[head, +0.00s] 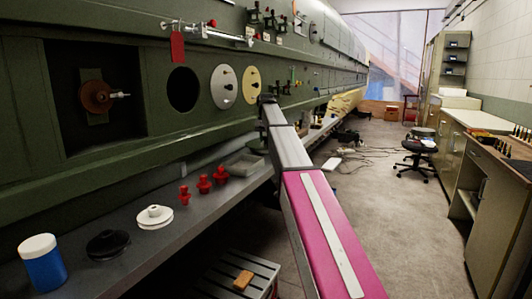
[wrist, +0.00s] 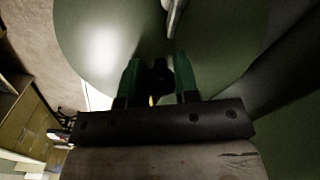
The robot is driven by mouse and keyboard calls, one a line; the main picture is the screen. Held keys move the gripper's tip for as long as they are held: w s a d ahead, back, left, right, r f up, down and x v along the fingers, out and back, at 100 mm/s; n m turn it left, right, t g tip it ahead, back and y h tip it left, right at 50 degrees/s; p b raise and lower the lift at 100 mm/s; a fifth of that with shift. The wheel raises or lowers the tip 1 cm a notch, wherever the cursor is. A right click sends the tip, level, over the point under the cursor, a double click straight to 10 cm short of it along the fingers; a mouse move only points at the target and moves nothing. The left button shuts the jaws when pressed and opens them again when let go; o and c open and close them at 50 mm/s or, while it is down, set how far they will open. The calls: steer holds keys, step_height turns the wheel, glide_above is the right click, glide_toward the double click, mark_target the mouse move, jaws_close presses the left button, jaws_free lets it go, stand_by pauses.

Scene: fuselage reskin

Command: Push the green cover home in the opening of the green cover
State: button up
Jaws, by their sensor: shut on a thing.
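The green cover (wrist: 100,42) is a large pale green disc that fills the upper middle of the wrist view. My gripper (wrist: 157,72) has its two green fingers on either side of a dark knob in front of the disc, and is shut on it. In the head view my arm reaches to the green fuselage wall, and the gripper end (head: 267,99) is right of the yellow disc, small and mostly hidden. I cannot make out the green cover or its opening there. The gap between cover and opening cannot be told.
The fuselage wall (head: 120,155) holds a dark round hole (head: 184,89), a grey disc (head: 223,86) and a yellow disc (head: 251,85). A grey shelf (head: 130,222) below carries red knobbed plugs (head: 204,181) and a grey tray (head: 243,164). The floor to the right is open around a stool (head: 417,155).

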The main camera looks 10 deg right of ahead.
steer(key=shift+r, duration=0.2)
steer(key=shift+r, duration=1.45)
